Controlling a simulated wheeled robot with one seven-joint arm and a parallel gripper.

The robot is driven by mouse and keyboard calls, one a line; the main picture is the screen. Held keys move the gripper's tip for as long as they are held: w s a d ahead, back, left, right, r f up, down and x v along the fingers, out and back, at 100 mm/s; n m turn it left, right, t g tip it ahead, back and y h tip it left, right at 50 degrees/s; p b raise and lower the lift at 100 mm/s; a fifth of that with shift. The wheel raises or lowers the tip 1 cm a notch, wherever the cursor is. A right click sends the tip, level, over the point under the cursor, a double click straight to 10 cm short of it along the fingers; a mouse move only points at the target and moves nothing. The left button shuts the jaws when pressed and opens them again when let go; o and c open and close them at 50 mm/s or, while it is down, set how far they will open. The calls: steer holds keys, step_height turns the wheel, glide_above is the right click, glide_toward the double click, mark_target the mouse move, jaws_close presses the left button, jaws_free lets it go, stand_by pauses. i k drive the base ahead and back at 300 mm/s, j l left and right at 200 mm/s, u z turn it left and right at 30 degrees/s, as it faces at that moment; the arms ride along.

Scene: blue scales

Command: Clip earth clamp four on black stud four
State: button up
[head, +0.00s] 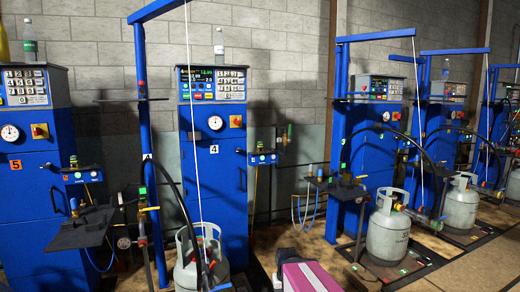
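The blue cabinet (215,185) marked 4 stands left of centre, with a lit panel, a dial and a red-on-yellow switch. A grey gas cylinder (200,262) stands in front of it, cut by the bottom edge, with a black hose and a white line above it. Small fittings with a yellow handle (150,208) sit on the blue post (143,120) to its left. I cannot make out earth clamp four or black stud four for certain; they are too small or hidden. I see no gripper fingers in the head view.
A cabinet (35,180) marked 5 stands at the left, with a dark shelf (78,232) jutting forward. More blue cabinets line the wall to the right, with grey cylinders (388,230) on low black platforms. A magenta block (308,278) shows at the bottom edge. Some brown floor is bare.

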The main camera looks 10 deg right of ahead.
mark_target(260, 145)
steer(key=i+l, duration=0.15)
steer(key=l, duration=0.15)
steer(key=i+l+u, duration=0.15)
steer(key=l, duration=0.2)
steer(key=i+l, duration=0.2)
steer(key=l, duration=0.15)
steer(key=i+l+u, duration=0.15)
steer(key=l, duration=0.2)
steer(key=i+l, duration=0.15)
steer(key=l, duration=0.2)
steer(key=i+l+u, duration=0.1)
steer(key=l, duration=0.25)
steer(key=i+l+u, duration=0.1)
steer(key=l, duration=0.25)
steer(key=i+l, duration=0.2)
steer(key=l, duration=0.2)
steer(key=u, duration=0.05)
